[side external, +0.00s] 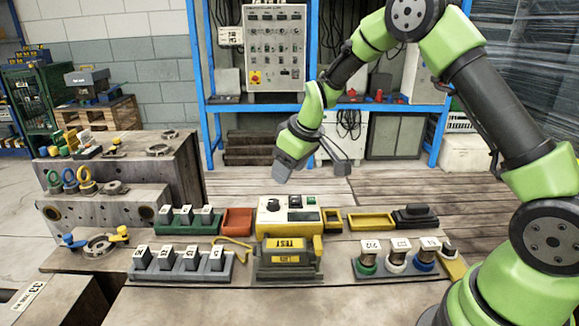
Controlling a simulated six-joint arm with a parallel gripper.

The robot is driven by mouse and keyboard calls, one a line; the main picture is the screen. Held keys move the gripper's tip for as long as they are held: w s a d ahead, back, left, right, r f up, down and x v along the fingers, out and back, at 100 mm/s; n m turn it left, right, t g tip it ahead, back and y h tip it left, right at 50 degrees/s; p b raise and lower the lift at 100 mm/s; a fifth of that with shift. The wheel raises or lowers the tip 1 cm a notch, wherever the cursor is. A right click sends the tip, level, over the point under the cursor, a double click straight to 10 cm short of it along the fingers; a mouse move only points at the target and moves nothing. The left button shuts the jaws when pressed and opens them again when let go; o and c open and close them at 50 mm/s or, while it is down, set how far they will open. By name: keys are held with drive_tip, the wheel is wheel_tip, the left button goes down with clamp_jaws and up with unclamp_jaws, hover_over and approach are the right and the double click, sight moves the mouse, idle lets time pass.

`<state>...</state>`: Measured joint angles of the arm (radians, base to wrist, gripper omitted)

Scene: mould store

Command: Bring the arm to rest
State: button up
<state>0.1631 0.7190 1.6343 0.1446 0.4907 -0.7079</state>
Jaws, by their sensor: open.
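My green arm reaches in from the right and bends down over the far side of the work table (190,305). My gripper (314,172) hangs above the table, behind and above a cream and yellow control box (268,222). Its grey jaws are apart and nothing shows between them. The gripper looks clear of the things below it.
Below stand a green rack (168,224), a red tray (237,221), a yellow tray (371,222), a grey rack (212,275), a yellow TEST block (287,260) and several labelled cylinders (398,252). A stepped metal block (115,195) stands left. A blue shelf frame (198,60) stands behind.

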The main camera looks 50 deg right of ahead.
drive_tip(key=s+a+r+m+t, duration=0.1)
drive_tip(key=s+a+r+m, duration=0.3)
drive_tip(key=s+r, duration=0.85)
drive_tip(key=s+a+r+m, duration=0.1)
drive_tip(key=s+r, duration=0.1)
drive_tip(key=s, duration=0.5)
drive_tip(key=s+a+r+m+t+y, duration=0.1)
drive_tip(key=s+a, duration=0.1)
drive_tip(key=s, duration=0.5)
drive_tip(key=shift+a+r+t, duration=0.3)
drive_tip(key=shift+r, duration=0.05)
